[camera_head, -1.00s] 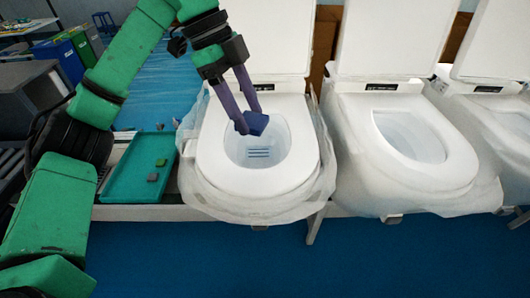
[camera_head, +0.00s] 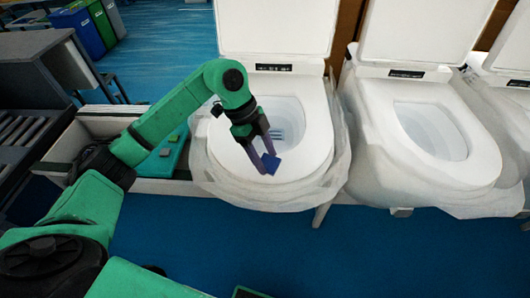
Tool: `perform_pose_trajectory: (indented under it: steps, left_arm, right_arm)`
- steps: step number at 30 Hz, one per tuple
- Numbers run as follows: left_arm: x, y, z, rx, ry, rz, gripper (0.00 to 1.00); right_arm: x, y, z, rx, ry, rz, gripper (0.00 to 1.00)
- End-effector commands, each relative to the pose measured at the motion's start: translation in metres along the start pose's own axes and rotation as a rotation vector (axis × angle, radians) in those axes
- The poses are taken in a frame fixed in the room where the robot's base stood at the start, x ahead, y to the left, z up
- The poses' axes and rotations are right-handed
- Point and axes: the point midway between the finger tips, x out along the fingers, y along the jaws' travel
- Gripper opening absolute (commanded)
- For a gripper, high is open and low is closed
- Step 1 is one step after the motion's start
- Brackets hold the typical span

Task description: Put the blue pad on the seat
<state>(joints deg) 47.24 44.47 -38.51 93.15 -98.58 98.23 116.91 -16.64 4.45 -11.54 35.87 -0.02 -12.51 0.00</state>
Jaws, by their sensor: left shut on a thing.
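A small blue pad (camera_head: 270,164) is in my left gripper (camera_head: 265,158), which is shut on it. The gripper hangs from above over the front part of the white seat (camera_head: 305,165) of the nearest toilet, close to the front rim of the bowl opening. I cannot tell whether the pad touches the seat or is just above it. The gripper and arm hide part of the bowl and the seat's left side. My right gripper is not in view.
A teal tray (camera_head: 152,165) with small dark and green pads stands left of the toilet, partly behind my arm. A second white toilet (camera_head: 425,130) is to the right, wrapped in plastic, lid up. The raised lid (camera_head: 275,28) of the nearest toilet stands behind the bowl.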

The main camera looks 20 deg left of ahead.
Motion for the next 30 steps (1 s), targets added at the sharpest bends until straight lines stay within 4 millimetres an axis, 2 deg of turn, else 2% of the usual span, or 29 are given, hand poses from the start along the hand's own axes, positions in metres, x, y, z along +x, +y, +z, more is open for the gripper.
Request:
perform_pose_trajectory:
  steps: [9,10,11,12,23,26,30]
  left_arm:
    - [0.004,0.000,0.002,0.000,0.000,-0.001,0.10]
    - [0.003,0.000,0.002,0.000,0.000,-0.001,0.72]
    - [0.003,0.000,0.002,0.000,0.000,-0.001,0.83]
    - [0.003,0.000,0.001,0.000,0.000,-0.001,0.90]
    - [-0.001,-0.001,0.000,0.000,0.001,-0.002,0.90]
    - [-0.011,-0.002,0.001,-0.001,0.000,-0.005,0.90]
    - [-0.042,-0.002,0.002,-0.001,0.000,-0.008,0.90]
  right_arm:
    - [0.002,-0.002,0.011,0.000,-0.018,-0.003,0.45]
    - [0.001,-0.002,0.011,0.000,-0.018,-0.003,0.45]
    - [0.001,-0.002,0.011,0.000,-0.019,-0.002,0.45]
    - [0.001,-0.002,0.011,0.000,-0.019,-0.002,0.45]
    - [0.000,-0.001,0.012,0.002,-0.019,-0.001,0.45]
    - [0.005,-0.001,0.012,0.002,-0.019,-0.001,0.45]
    - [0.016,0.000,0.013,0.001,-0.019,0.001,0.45]
